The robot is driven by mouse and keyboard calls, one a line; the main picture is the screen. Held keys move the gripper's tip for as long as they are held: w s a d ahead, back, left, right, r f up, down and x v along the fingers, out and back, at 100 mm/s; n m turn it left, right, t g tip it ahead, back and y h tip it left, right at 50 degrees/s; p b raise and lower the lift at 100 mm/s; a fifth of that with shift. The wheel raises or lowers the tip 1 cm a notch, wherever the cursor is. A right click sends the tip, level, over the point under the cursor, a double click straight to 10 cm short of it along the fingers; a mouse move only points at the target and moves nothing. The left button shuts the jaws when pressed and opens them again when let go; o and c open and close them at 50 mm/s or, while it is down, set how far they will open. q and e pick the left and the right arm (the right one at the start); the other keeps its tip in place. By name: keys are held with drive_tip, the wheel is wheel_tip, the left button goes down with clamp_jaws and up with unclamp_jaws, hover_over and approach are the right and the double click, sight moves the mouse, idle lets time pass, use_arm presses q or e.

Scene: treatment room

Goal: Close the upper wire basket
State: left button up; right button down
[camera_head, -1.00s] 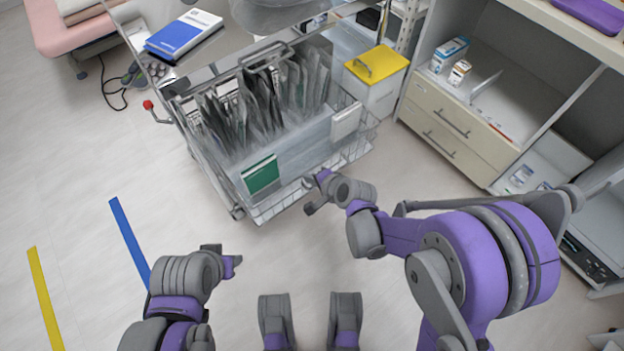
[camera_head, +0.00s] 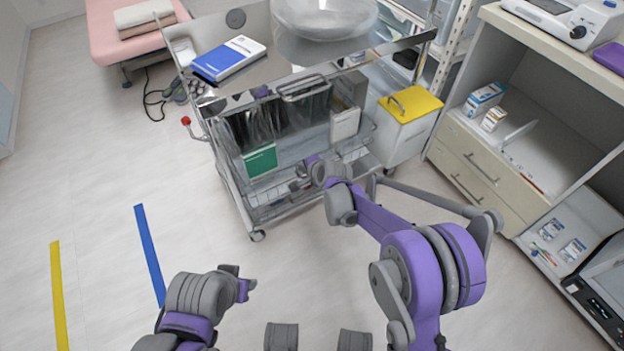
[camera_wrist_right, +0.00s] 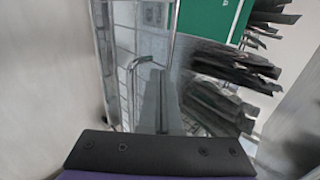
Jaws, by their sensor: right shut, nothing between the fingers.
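The upper wire basket (camera_head: 295,147) holds several dark pouches and bears a green label (camera_head: 260,160) on its clear front. It sits under the top of the metal cart (camera_head: 225,165), with its front close to the cart's near side. My right gripper (camera_head: 302,177) is shut and empty, low at the basket's front; contact is not clear. In the right wrist view, the green label (camera_wrist_right: 213,30), pouches (camera_wrist_right: 235,75) and wire mesh (camera_wrist_right: 120,60) lie close ahead. My left gripper (camera_head: 245,286) hangs over open floor, apart from the cart; its jaws are unclear.
A bin with a yellow lid (camera_head: 410,103) stands right of the cart. A drawer cabinet (camera_head: 480,175) stands farther right. The floor in front is free.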

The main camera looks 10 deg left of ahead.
drive_tip(key=w+a, duration=0.5)
drive_tip(key=w, duration=0.1)
drive_tip(key=shift+w, duration=0.35)
drive_tip(key=shift+r, duration=0.1)
drive_tip(key=shift+d, duration=0.1)
